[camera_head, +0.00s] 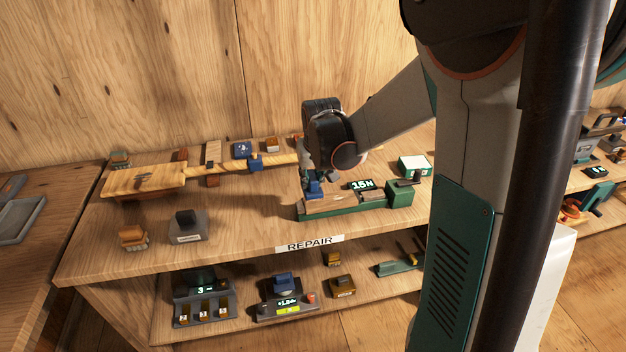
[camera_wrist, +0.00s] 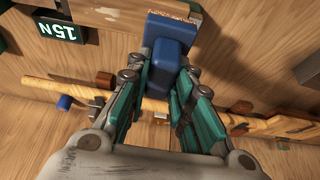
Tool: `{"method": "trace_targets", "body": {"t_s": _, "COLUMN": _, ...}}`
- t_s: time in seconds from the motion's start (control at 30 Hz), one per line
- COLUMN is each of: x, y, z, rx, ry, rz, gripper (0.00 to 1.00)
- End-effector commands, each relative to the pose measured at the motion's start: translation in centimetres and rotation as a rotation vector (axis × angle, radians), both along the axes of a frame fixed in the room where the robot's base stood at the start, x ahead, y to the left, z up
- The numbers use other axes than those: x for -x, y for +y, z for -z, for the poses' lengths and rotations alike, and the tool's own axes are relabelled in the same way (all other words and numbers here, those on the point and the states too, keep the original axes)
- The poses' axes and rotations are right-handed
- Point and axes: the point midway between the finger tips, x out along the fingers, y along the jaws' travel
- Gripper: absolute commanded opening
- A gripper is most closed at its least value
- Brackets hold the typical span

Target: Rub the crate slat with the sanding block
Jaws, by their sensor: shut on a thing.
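My gripper (camera_wrist: 172,75) is shut on the blue sanding block (camera_wrist: 170,48). The block also shows in the head view (camera_head: 314,188), at the left end of the green fixture (camera_head: 345,211). The crate slat (camera_head: 330,203) is a light brown wooden strip lying in this fixture, right below and beside the block. In the wrist view a brown wooden piece with a whitish edge (camera_wrist: 172,13) shows just beyond the block and seems to be the slat. The block is at or just over the slat; I cannot tell whether they touch.
A display reading 15N (camera_head: 361,184) stands behind the slat. A grey block (camera_head: 187,226) and a brown brush-like block (camera_head: 133,236) sit front left. The bench between is clear.

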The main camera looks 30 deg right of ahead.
Motion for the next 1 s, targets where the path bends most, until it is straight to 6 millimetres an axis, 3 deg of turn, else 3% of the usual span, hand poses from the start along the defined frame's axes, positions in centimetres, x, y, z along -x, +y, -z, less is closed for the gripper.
{"method": "trace_targets", "body": {"t_s": 0.4, "x": -0.8, "y": 0.1, "z": -3.8, "rx": 0.001, "ry": 0.000, "rz": -0.002, "gripper": 0.00}}
{"method": "trace_targets", "body": {"t_s": 1.0, "x": -0.8, "y": 0.1, "z": -3.9, "rx": 0.000, "ry": 0.000, "rz": -0.002, "gripper": 0.00}}
